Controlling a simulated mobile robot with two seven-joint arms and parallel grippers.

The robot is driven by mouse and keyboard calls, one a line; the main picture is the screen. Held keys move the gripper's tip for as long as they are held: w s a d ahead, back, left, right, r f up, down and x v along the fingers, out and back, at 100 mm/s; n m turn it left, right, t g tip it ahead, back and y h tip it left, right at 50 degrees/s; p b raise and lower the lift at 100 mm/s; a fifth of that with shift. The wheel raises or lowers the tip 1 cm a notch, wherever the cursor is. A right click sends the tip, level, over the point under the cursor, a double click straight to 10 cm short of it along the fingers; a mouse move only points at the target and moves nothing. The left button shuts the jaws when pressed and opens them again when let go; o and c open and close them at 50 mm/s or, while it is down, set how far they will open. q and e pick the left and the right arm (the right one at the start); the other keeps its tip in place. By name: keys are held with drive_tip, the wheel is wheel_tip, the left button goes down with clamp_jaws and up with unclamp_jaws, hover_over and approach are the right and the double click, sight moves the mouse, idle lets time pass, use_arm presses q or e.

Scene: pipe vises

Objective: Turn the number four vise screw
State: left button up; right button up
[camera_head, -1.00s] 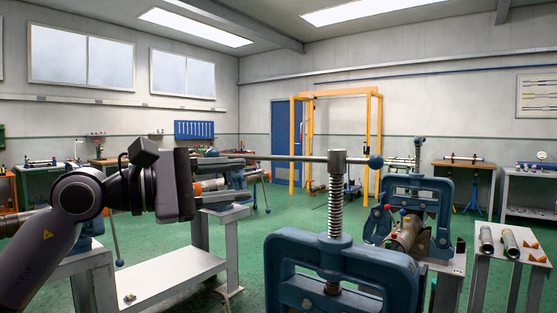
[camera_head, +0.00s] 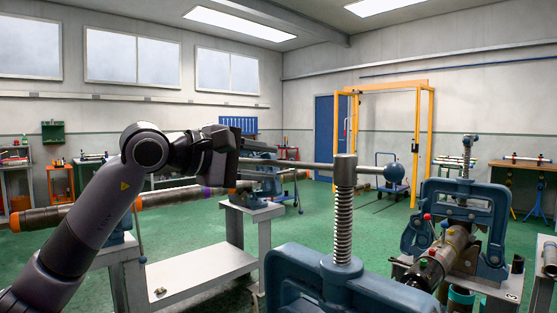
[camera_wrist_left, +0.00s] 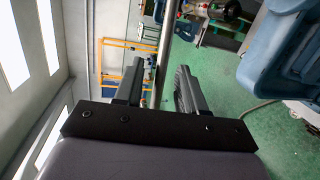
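A blue vise (camera_head: 300,275) stands close in front, with an upright threaded screw (camera_head: 344,225). I see no number on the vise. My left gripper (camera_head: 238,155) is at the bar's left end. In the left wrist view the bar (camera_wrist_left: 167,40) passes between the two fingers (camera_wrist_left: 156,88), with a gap seeming to show on each side, so the gripper looks open around it. The bar's left end is hidden. My right gripper is not in view.
Another blue vise (camera_head: 462,210) with a pipe (camera_head: 445,255) in it stands at the right. A third vise (camera_head: 262,180) stands behind on a grey bench (camera_head: 200,270), near a long pipe (camera_head: 180,197).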

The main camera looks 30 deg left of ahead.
use_arm(q)
drive_tip(key=shift+x, duration=1.7)
clamp_jaws()
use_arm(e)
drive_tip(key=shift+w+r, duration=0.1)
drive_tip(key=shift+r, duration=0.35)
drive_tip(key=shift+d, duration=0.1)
